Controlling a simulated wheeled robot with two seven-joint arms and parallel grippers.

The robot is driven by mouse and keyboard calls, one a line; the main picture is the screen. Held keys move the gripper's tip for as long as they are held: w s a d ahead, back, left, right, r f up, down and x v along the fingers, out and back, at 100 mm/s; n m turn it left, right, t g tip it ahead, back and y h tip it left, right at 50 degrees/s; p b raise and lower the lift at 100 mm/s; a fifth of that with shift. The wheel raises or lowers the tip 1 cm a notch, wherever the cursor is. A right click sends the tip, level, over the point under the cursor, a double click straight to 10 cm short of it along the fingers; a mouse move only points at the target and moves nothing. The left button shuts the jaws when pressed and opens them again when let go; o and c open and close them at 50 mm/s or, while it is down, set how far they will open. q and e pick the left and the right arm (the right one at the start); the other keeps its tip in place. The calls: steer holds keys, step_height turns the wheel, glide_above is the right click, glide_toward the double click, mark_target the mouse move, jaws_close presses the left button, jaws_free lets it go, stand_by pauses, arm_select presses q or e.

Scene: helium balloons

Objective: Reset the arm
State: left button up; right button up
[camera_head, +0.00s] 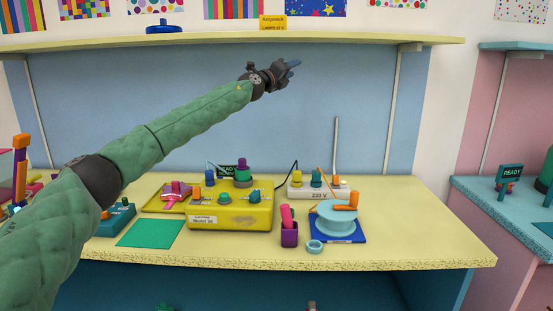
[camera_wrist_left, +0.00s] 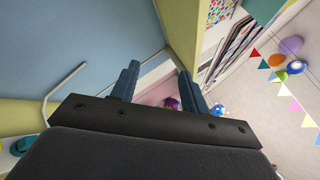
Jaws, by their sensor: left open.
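My left arm, in a green quilted sleeve, reaches from the lower left up across the head view. My left gripper (camera_head: 290,69) is raised in front of the blue back panel, just under the yellow shelf and well above the table. In the left wrist view its two dark blue fingers (camera_wrist_left: 158,84) stand apart with nothing between them. My right gripper is in neither view.
A yellow table (camera_head: 390,225) carries a yellow machine (camera_head: 230,213), a white 230 V box (camera_head: 318,192), a light blue spool (camera_head: 335,222), a purple cup (camera_head: 289,236) and a green mat (camera_head: 151,233). The yellow shelf (camera_head: 350,40) is close above the gripper. A blue side table (camera_head: 480,200) stands right.

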arm_select(q)
steer(key=s+d+r+n+t+y, duration=0.1)
steer(key=s+d+r+n+t, duration=0.2)
steer(key=s+r+n+t, duration=0.3)
steer(key=s+a+f+n+t+y, duration=0.1)
steer(key=s+n+t+y, duration=0.2)
steer(key=s+n+y, duration=0.65)
steer(key=s+a+f+n+g+y+p, duration=0.1)
steer(key=s+a+f+n+g, duration=0.45)
steer(key=s+f, duration=1.05)
steer(key=s+a+f+n+g, duration=0.5)
steer(key=s+a+f, duration=0.3)
steer(key=f, duration=1.4)
steer(key=s+a+f+n+g+y+p, duration=0.1)
steer(key=s+a+f+n+g, duration=0.45)
steer(key=s+f, duration=1.1)
steer(key=s+a+f+n+g, duration=0.1)
steer(key=s+f+g, duration=0.4)
steer(key=s+f, duration=1.9)
steer(key=shift+s+a+f+n+g+p, duration=0.25)
steer(key=shift+s+a+n+g+p, duration=0.1)
steer(key=shift+a+g+p, duration=0.1)
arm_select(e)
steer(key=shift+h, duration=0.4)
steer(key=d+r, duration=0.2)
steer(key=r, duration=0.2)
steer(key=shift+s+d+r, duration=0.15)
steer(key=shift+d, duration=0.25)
